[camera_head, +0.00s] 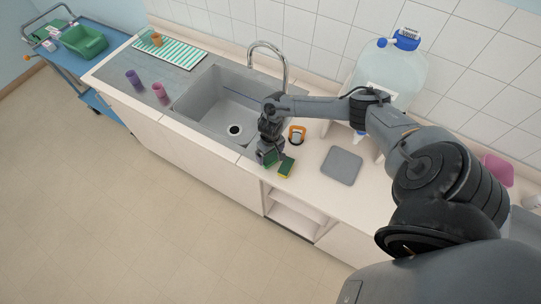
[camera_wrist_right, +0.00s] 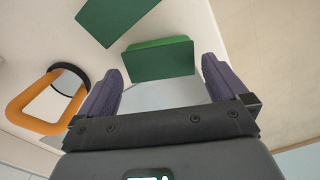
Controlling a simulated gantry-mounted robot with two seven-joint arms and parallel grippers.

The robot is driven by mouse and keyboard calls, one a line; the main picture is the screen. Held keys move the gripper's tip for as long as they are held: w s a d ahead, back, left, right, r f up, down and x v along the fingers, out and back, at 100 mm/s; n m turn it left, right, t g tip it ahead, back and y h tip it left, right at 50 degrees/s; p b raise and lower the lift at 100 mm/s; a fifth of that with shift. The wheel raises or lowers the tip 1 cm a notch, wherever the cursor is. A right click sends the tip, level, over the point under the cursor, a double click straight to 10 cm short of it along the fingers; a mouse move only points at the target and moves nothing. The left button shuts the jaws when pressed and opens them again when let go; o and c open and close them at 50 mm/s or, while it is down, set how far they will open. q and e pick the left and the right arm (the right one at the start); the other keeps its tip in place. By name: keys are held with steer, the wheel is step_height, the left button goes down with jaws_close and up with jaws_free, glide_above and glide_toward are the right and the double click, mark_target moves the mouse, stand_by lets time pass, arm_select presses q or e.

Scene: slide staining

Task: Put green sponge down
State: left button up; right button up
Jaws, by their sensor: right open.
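Two green sponges lie close together on the counter near its front edge, just right of the sink. One sponge (camera_head: 271,157) is partly hidden by my right gripper (camera_head: 265,157); the other (camera_head: 287,167), with a yellow side showing, lies just to its right. In the right wrist view, one green block (camera_wrist_right: 160,60) sits between and just beyond the spread fingertips of my right gripper (camera_wrist_right: 161,66), with gaps on both sides. The second green block (camera_wrist_right: 113,17) is at the upper left, apart from the fingers. My left gripper is not in view.
An orange-handled item (camera_head: 297,133) stands behind the sponges and also shows in the wrist view (camera_wrist_right: 28,103). A grey square pad (camera_head: 342,165) lies to the right. The sink (camera_head: 218,105) is to the left. A large water bottle (camera_head: 392,75) stands at the back.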

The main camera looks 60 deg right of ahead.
mark_target(270, 158)
step_height(270, 158, up, 9)
steer(key=w+a+n+t+y, duration=0.15)
steer(key=a+n+t, duration=0.45)
steer(key=a, duration=2)
steer(key=s+a+r+n, duration=0.2)
steer(key=s+a+r, duration=0.1)
steer(key=a+r, duration=0.1)
steer(key=s+d+r+g, duration=0.1)
steer(key=s+d+r, duration=0.1)
steer(key=s, duration=0.3)
steer(key=s+d+r+m+g+h, duration=0.1)
steer(key=s+d+r, duration=0.2)
steer(key=s, duration=0.3)
steer(key=shift+p, duration=0.3)
step_height(270, 158, up, 4)
steer(key=p, duration=0.4)
steer(key=shift+r, duration=0.15)
